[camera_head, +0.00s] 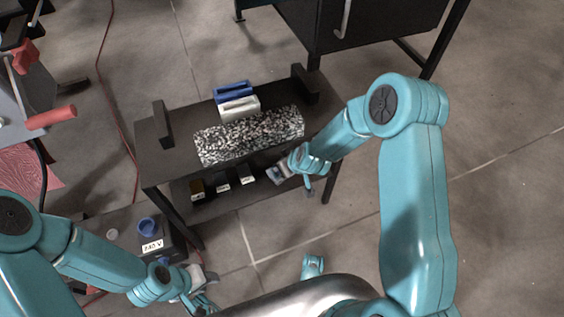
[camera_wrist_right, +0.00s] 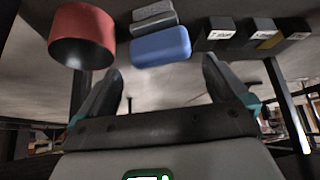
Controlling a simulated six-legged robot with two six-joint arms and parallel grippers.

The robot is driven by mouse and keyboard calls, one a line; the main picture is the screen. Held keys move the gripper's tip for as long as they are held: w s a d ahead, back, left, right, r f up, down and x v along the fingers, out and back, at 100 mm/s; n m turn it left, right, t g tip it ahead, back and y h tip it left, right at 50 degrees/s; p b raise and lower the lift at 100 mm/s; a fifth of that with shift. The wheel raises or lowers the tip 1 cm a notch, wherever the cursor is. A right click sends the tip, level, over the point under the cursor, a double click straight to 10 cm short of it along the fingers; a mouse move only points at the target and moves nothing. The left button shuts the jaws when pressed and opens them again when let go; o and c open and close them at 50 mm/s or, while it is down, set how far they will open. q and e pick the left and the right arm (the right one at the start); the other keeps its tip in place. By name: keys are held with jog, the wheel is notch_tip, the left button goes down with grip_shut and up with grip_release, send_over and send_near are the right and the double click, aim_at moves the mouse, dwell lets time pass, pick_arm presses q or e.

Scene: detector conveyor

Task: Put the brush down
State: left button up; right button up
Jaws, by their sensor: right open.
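A blue block with a grey part, which looks like the brush (camera_wrist_right: 160,46), lies on the lower shelf in the right wrist view, where the picture appears upside down. My right gripper (camera_wrist_right: 163,68) is open, its two dark fingers apart, with the brush just beyond and between the tips and nothing clearly gripped. In the head view the right gripper (camera_head: 284,172) is at the right end of the lower shelf, and a bit of blue shows beside it. My left gripper (camera_head: 204,284) is low at the left front; its fingers are too unclear to tell.
Several dark labelled boxes (camera_head: 222,184) stand on the lower shelf beside the brush. A red cylinder (camera_wrist_right: 82,36) is on its other side. A 240 V box (camera_head: 175,246) stands left.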

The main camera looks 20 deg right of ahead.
jog(key=a+p+v, duration=0.1)
jog(key=p+v, duration=0.1)
jog(key=v, duration=0.5)
jog(key=s+a+f+m+g, duration=0.1)
jog(key=s+a+f+g, duration=0.1)
jog(key=s, duration=0.5)
jog(key=s+a+f+m+g+y, duration=0.1)
jog(key=s+a+f+m+g, duration=0.1)
jog(key=s, duration=0.5)
jog(key=s+a+f+m+g+y, duration=0.1)
jog(key=s+a+f+m, duration=0.1)
jog(key=s, duration=0.5)
jog(key=shift+s+a+f+g, duration=0.15)
jog(key=shift+s+f+g, duration=0.2)
jog(key=shift+f, duration=0.5)
jog(key=shift+w, duration=0.15)
notch_tip(320, 180, up, 28)
jog(key=p, duration=2.8)
jog(key=shift+a+f, duration=0.1)
